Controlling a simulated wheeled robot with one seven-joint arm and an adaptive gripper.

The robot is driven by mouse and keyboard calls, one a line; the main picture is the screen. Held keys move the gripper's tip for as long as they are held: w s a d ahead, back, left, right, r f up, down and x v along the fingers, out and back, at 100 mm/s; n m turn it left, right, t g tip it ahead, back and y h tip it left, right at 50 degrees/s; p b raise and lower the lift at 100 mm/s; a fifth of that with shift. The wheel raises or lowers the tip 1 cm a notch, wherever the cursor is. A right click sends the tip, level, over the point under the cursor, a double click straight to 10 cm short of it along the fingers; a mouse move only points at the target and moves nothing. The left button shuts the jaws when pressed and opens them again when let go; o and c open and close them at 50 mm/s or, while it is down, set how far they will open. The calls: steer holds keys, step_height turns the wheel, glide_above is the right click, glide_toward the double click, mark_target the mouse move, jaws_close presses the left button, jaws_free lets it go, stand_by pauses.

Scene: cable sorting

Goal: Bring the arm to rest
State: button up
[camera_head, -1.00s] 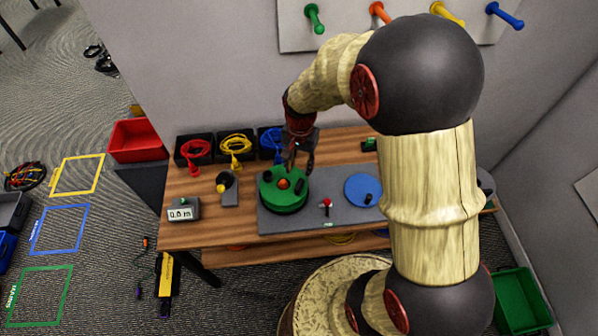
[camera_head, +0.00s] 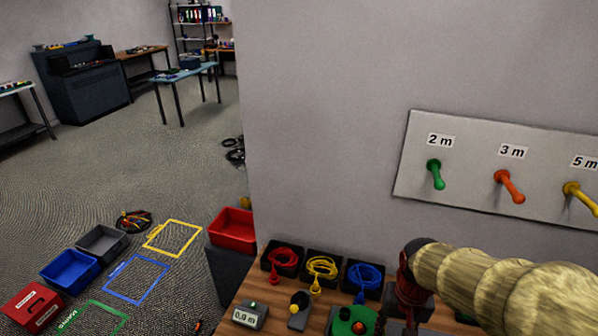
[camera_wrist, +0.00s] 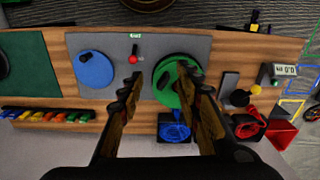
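My gripper (camera_wrist: 160,82) is open in the wrist view, its two dark fingers spread wide with nothing held between them. It hangs over the workbench (camera_wrist: 40,138). The green disc (camera_wrist: 178,84) with its dark handle lies beyond the right finger, which overlaps it in the picture. The green disc (camera_head: 345,328) shows only partly at the bottom edge.
Black bins with red (camera_head: 284,257), yellow (camera_head: 322,267) and blue (camera_head: 364,276) cables line the bench back, near my wrist. A 0.0 m display (camera_head: 250,315) stands at left. A pegboard (camera_head: 468,178) hangs above. Floor bins and taped squares lie left; open floor lies beyond.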

steer(key=s+a+r+n+t+b, duration=0.2)
steer(key=s+r+t, duration=0.3)
steer(key=s+r, duration=0.3)
step_height(320, 180, up, 4)
steer(key=shift+a+r+n+b, duration=0.3)
steer(key=shift+n+b, duration=0.1)
steer(key=shift+b, duration=0.3)
